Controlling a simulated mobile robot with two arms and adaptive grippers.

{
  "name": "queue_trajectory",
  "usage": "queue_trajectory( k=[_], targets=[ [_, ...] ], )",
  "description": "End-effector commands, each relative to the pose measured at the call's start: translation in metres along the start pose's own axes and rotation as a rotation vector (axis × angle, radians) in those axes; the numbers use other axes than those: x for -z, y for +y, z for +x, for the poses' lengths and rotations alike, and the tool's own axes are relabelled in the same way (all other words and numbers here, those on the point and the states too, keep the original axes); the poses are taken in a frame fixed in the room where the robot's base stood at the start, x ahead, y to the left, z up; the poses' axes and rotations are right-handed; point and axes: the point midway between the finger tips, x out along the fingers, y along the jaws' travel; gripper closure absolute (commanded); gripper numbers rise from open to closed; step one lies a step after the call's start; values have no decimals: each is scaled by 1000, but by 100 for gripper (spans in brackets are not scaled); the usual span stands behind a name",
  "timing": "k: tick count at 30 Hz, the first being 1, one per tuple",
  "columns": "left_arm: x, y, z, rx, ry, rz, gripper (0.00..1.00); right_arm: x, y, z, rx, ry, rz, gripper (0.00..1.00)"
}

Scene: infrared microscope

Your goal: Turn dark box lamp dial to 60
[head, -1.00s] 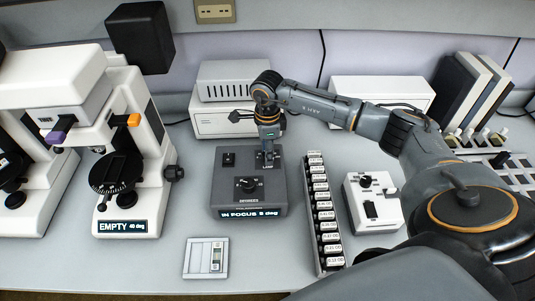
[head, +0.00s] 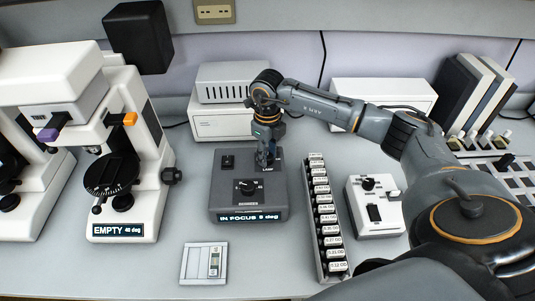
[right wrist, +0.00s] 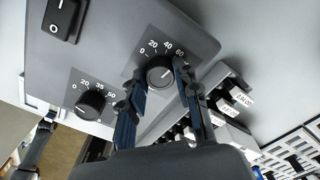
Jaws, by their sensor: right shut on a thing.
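The dark box (head: 225,197) stands in the middle of the bench, with a front display reading "IN FOCUS" and a small degree number. Its lamp dial (right wrist: 160,73) is a round knob on a scale from 0 to 60 in the right wrist view; its pointer is too unclear to read. My right gripper (head: 266,163) points down at the lamp dial from above. In the right wrist view my right gripper's two fingers (right wrist: 158,82) are closed on the knob's sides. In the head view the gripper hides most of the dial. My left gripper is not recognisable.
A second dial (right wrist: 91,103) and a rocker switch (head: 228,161) are on the same box top. A rack of labelled slots (head: 326,222) stands close on the right, then a white control box (head: 380,222). A white microscope (head: 122,231) is left; a small panel (head: 192,264) lies in front.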

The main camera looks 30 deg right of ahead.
Motion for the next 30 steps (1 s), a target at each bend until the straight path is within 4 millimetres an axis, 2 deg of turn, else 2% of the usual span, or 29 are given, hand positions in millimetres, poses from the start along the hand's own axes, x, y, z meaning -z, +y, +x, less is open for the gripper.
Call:
queue_trajectory(
  k=[9, 22, 23, 24, 26, 30],
  targets=[
    [0, 0, 2, 0, 0, 0, 60, 0, 0, 1, 0, 1, 84, 100],
    [0, 0, 2, 0, 0, 0, 60, 0, 0, 0, -1, 1, 92, 100],
    [0, 0, 2, 0, 0, 0, 60, 0, 0, 0, -1, 1, 92, 67],
    [0, 0, 2, 0, 0, 0, 60, 0, 0, 0, -1, 1, 92, 58],
    [0, 0, 2, 0, -1, 0, 60, 0, 0, 0, -1, 1, 91, 46],
    [0, 0, 2, 0, -1, 0, 60, 0, 0, 0, 0, 1, 91, 46]
  ],
)
